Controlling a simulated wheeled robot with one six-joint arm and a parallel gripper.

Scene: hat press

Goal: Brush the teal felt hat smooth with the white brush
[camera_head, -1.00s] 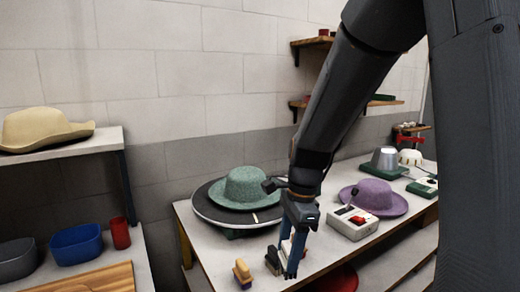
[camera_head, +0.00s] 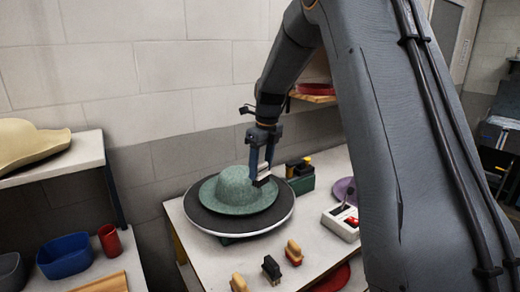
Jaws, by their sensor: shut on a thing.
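The teal felt hat (camera_head: 232,188) lies brim down on a round dark turntable with a pale rim (camera_head: 211,230). My gripper (camera_head: 261,169) points down over the right side of the hat, beside its crown. It is shut on the white brush (camera_head: 263,177), whose pale body shows between the fingers with a dark underside. The brush is at or just above the right brim; I cannot tell whether the bristles touch the felt.
Several other brushes stand on the front of the table: a tan one (camera_head: 238,283), a black one (camera_head: 271,268) and a tan and red one (camera_head: 293,253). A green box (camera_head: 302,182) stands behind right. A white control box (camera_head: 341,224) and a purple hat (camera_head: 344,189) are at right.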

